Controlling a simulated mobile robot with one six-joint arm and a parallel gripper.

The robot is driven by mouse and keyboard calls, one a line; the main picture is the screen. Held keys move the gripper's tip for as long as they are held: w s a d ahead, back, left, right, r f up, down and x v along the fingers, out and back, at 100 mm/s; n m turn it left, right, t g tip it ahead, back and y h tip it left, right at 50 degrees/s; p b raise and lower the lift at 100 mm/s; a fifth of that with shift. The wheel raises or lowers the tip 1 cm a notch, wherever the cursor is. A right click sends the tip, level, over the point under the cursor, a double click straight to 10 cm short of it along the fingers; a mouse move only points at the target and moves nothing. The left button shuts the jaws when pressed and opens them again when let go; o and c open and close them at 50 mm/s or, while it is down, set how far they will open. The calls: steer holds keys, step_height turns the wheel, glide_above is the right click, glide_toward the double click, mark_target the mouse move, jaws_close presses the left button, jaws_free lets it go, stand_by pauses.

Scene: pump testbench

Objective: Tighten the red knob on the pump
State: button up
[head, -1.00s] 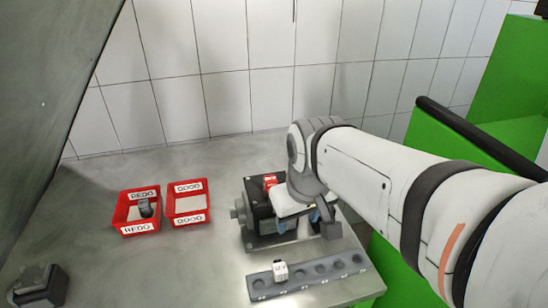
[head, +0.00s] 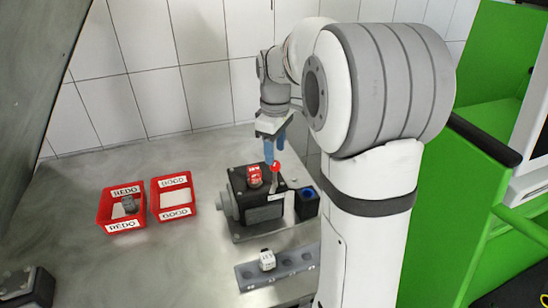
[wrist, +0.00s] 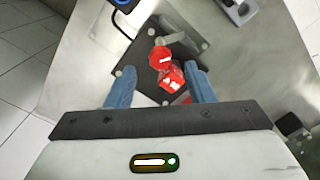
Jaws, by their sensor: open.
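The pump (head: 262,210) is a dark block on a grey plate on the bench, with a grey cylinder on its left side. Two red parts show on top. One is a red knob (head: 254,176) with white marking; the other is a red round end (head: 275,167) on a short grey lever. My gripper (head: 274,153) points down above the pump, its blue fingers just over the round end. In the wrist view my open gripper (wrist: 161,88) has its fingers apart on either side of the red parts, with nothing held. The knob (wrist: 172,77) appears nearer the fingers than the round end (wrist: 160,57).
A dark box with a blue ring (head: 307,203) stands right of the pump. Red REDO (head: 122,226) and GOOD (head: 174,213) bins stand left. Bench between is clear.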

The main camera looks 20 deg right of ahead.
mark_target(275, 163)
steer(key=shift+f, duration=2.05)
steer(key=shift+c, duration=0.6)
steer(key=c, duration=0.9)
